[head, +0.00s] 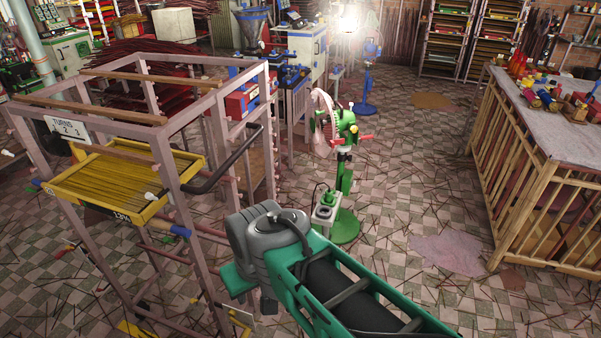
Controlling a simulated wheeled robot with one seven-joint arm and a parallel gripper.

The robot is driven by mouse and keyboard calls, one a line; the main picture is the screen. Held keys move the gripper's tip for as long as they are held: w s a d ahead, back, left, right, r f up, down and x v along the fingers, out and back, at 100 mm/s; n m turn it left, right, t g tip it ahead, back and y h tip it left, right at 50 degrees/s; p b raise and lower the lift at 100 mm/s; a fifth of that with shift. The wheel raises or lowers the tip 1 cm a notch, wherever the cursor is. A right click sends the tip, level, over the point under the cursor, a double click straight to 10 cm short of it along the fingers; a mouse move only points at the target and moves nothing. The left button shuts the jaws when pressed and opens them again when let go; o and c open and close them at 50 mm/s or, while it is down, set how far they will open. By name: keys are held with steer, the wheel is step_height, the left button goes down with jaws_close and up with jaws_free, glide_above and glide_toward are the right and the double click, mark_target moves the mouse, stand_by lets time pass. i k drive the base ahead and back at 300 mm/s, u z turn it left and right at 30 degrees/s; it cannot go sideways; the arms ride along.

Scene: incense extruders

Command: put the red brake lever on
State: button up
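A small red lever-like part (366,138) sticks out on the right of a green pedestal fan (345,125). I cannot tell for sure whether it is the brake lever, or which position it is in. A wheeled-looking pinkish metal rack (164,165) stands at the left, with a black handle bar (232,158) on its right side. Its lower parts are partly cut off by the frame, and no red lever shows clearly on it. My green and grey arm reaches in from the bottom right, in front of the rack's right side. My gripper does not show.
A slatted wooden counter (535,190) stands at the right. The tiled floor (405,200) between is mostly open, strewn with sticks. Machines and shelves line the back.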

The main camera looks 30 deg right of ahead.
mark_target(62, 253)
steer(key=u, duration=0.95)
steer(key=i, duration=0.45)
steer(key=u, duration=0.55)
steer(key=i, duration=3)
steer(key=u, duration=0.05)
